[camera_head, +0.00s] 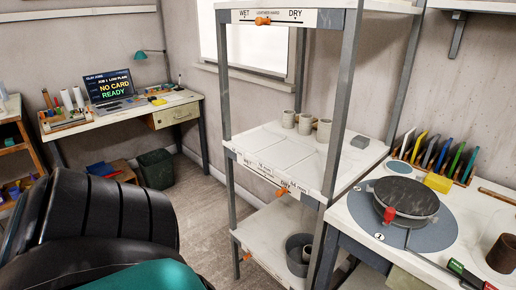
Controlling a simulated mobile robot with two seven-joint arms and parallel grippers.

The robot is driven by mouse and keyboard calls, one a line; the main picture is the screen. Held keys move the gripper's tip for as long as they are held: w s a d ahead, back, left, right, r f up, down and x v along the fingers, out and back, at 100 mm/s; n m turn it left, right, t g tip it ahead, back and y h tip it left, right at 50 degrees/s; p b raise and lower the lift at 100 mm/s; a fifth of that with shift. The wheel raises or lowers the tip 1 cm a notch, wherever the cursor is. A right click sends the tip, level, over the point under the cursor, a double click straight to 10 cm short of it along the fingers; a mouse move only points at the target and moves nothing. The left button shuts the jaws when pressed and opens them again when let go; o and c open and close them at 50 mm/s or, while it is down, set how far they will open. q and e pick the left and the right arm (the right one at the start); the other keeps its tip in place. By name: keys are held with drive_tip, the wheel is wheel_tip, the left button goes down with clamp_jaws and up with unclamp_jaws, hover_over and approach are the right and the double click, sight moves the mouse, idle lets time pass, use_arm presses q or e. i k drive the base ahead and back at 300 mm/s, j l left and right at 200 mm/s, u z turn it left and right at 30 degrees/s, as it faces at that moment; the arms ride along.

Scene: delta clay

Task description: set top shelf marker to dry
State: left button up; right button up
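The top shelf's label strip (308,19) reads WET at its left end, LEATHER HARD in the middle and DRY at its right end. Its orange marker (262,21) sits under the LEATHER HARD words, left of DRY. A second orange marker (282,191) is on the middle shelf's label strip (256,172), near that strip's right part. A small orange piece (247,257) shows at the bottom shelf's left front. Neither gripper shows in this view, so their state cannot be seen.
Several pale cups (323,130) and a grey block (360,142) stand on the middle shelf (262,141). A grey pot (296,255) is on the bottom shelf. A right-hand table holds a wheel disc (405,200). A laptop (107,88) reads NO CARD READY. Large black forms fill the lower left.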

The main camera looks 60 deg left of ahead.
sight(259, 22)
drive_tip(key=u, duration=1.55)
